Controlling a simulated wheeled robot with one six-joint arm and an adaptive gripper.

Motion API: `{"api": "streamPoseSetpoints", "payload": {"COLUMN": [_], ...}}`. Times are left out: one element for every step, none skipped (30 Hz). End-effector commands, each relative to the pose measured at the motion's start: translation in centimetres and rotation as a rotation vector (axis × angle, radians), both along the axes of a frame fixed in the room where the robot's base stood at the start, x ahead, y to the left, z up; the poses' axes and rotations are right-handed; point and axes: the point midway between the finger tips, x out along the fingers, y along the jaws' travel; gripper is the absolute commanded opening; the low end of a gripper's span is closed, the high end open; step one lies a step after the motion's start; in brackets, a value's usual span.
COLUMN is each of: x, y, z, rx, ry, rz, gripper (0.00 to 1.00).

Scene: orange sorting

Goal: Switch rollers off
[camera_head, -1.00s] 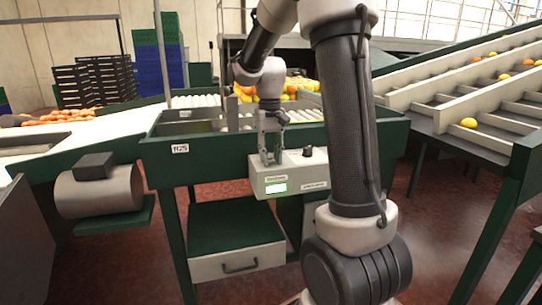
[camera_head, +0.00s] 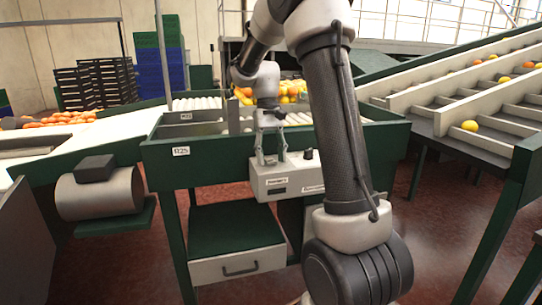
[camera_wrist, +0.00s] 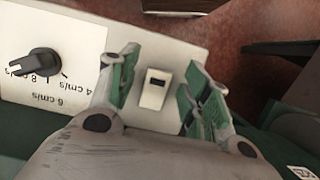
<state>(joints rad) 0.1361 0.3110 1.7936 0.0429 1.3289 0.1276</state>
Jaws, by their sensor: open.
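The control box (camera_head: 300,176) is light grey and is fixed to the front of the green roller table. Its front display (camera_head: 277,191) is dark. In the wrist view, a small white rocker switch (camera_wrist: 155,88) with a dark mark sits on the box top. My gripper (camera_head: 271,160) is open above the box's left part. In the wrist view its green-padded fingers (camera_wrist: 152,88) stand on either side of the switch, with nothing held between them. A black speed knob (camera_wrist: 38,64) with cm/s markings is to the left; it also shows in the head view (camera_head: 308,153).
White rollers (camera_head: 205,103) and oranges (camera_head: 290,92) lie behind the box. A drawer (camera_head: 238,265) is below. A sloped sorting rack (camera_head: 470,110) stands at right, and a metal cylinder (camera_head: 100,192) at left.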

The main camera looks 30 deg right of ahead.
Motion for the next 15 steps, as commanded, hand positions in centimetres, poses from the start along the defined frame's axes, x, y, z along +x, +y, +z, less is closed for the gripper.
{"api": "streamPoseSetpoints", "payload": {"x": [0.0, 0.1, 0.2, 0.3, 0.4, 0.6, 0.8, 0.9, 1.2, 1.4, 1.6, 1.8, 2.1, 2.2, 2.5], "y": [0.0, 0.0, 0.0, -0.1, -0.1, -0.2, -0.2, -0.3, -0.3, -0.4, -0.5, -0.5, -0.6, -0.6, -0.7], "z": [0.1, 0.2, 0.4, 0.7, 1.1, 1.7, 2.3, 2.9, 3.7, 4.4, 5.1, 6.0, 6.6, 7.2, 8.0], "rx": [0.000, 0.000, -0.001, -0.001, -0.001, -0.001, -0.001, -0.001, 0.000, 0.000, 0.000, -0.001, 0.000, -0.001, -0.001], "ry": [-0.001, -0.001, -0.002, -0.002, -0.003, -0.004, -0.004, -0.005, -0.005, -0.005, -0.005, -0.005, -0.005, -0.004, -0.004], "rz": [0.000, 0.000, 0.000, 0.000, 0.000, 0.000, 0.000, 0.000, 0.000, 0.000, 0.000, 0.000, 0.000, 0.000, 0.000], "gripper": [0.48, 0.48, 0.48, 0.48, 0.48, 0.48, 0.48, 0.48, 0.48, 0.48, 0.48, 0.48, 0.48, 0.48, 0.48]}}
